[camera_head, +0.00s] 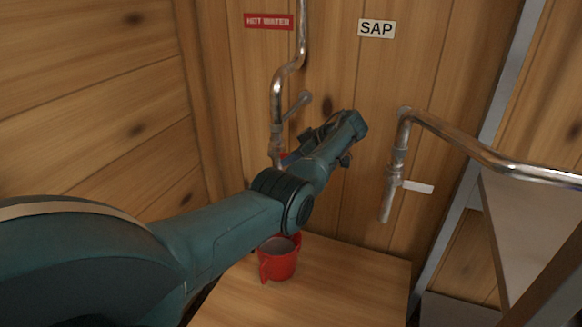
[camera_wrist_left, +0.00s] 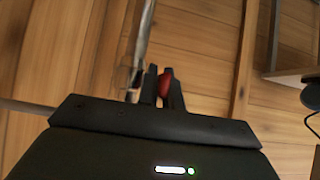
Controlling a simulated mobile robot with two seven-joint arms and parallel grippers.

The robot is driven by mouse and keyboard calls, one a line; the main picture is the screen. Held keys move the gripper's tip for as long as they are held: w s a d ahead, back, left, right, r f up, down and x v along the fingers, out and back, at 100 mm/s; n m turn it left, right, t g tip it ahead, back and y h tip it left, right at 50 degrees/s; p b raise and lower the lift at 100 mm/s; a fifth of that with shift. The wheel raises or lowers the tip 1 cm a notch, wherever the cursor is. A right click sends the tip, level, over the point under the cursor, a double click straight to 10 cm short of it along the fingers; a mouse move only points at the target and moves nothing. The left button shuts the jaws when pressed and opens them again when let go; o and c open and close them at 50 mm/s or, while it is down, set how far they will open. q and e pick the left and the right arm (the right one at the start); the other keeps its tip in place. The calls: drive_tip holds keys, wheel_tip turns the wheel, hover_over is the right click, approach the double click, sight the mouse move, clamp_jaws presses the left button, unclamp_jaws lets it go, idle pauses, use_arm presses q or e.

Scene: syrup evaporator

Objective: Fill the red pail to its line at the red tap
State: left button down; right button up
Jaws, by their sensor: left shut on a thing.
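The red pail (camera_head: 277,265) stands upright on the wooden bench below the hot-water pipe (camera_head: 277,105). Part of its rim is behind my left arm. A greyish surface shows inside it, but I cannot make out the line or the level. The tap's red handle (camera_head: 284,156) barely shows beside my left wrist; in the left wrist view the red piece (camera_wrist_left: 165,84) sits between the fingertips. My left gripper (camera_wrist_left: 160,86) is shut on it, next to the metal pipe (camera_wrist_left: 143,45). The tap's spout and any stream are hidden by my arm. My right gripper is not in view.
A red "HOT WATER" sign (camera_head: 269,22) and a "SAP" sign (camera_head: 376,28) are on the wooden wall. The sap pipe (camera_head: 480,157) with a white-handled tap (camera_head: 417,187) stands to the right. The bench top (camera_head: 350,285) is clear right of the pail.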

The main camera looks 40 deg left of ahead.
use_arm(q)
drive_tip(key=shift+f+y+b, duration=0.25)
drive_tip(key=shift+y+b, duration=0.05)
drive_tip(key=shift+b, duration=0.25)
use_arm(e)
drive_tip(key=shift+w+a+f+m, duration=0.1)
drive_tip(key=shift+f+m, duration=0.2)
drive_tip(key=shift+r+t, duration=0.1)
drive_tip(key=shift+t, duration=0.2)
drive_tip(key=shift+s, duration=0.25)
use_arm(q)
drive_tip(key=c, duration=1.6)
unclamp_jaws()
drive_tip(key=shift+o, duration=0.2)
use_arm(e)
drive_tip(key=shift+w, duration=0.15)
use_arm(q)
drive_tip(key=shift+d+r, duration=0.1)
